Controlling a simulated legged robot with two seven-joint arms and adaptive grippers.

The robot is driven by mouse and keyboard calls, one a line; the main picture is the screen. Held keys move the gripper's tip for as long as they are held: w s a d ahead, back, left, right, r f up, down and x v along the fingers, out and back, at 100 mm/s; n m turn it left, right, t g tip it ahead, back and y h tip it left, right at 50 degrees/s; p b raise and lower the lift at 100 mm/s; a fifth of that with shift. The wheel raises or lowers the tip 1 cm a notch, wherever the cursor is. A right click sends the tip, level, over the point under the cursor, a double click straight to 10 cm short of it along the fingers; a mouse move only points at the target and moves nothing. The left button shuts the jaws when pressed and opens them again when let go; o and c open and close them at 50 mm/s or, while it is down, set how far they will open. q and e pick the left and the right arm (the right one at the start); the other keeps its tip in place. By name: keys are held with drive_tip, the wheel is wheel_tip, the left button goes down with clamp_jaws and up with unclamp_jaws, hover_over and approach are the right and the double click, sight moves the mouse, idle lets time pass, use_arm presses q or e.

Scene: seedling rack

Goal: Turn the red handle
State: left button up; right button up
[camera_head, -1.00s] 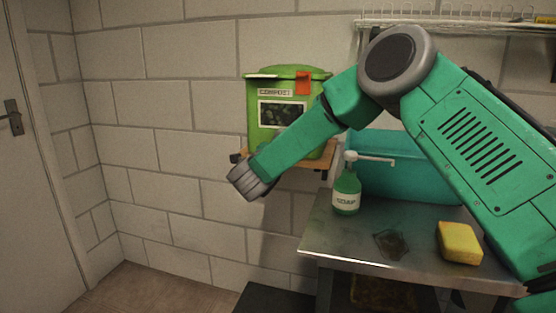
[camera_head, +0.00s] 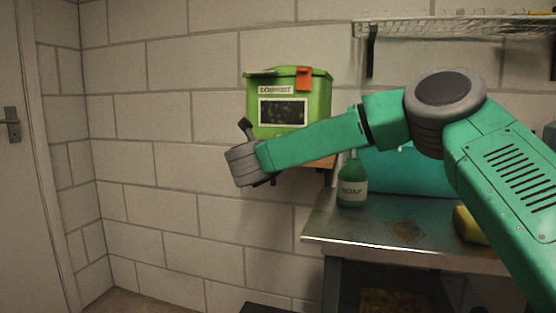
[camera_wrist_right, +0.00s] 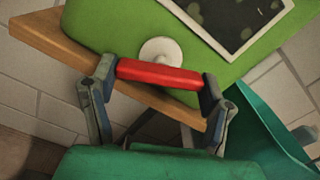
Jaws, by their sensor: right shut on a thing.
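The red handle (camera_wrist_right: 160,75) shows in the right wrist view as a short red bar in front of a round white hub on the green compost bin (camera_wrist_right: 92,22). My right gripper (camera_wrist_right: 160,82) has a finger at each end of the bar and is shut on it. The bar looks nearly level in that view, while the bin and shelf look tilted. In the head view the compost bin (camera_head: 318,98) stands on a wooden shelf, and my right gripper (camera_head: 246,130) is at its lower left. The handle is hidden there. My left gripper is not in view.
A steel table (camera_head: 330,232) stands at right with a green soap bottle (camera_head: 352,188), a teal basin (camera_head: 385,172) and a yellow sponge (camera_head: 466,226). A wire rack (camera_head: 450,32) hangs above. The wall and floor at left are clear.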

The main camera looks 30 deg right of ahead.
drive_tip(key=m, duration=0.4)
drive_tip(key=shift+w+m, duration=0.1)
drive_tip(key=shift+m, duration=0.3)
idle(0.4)
drive_tip(key=o, duration=1.2)
drive_tip(key=shift+f, duration=0.1)
drive_tip(key=shift+c, duration=0.2)
drive_tip(key=shift+w+d+f, duration=0.1)
drive_tip(key=shift+w, duration=0.05)
drive_tip(key=v, duration=1.2)
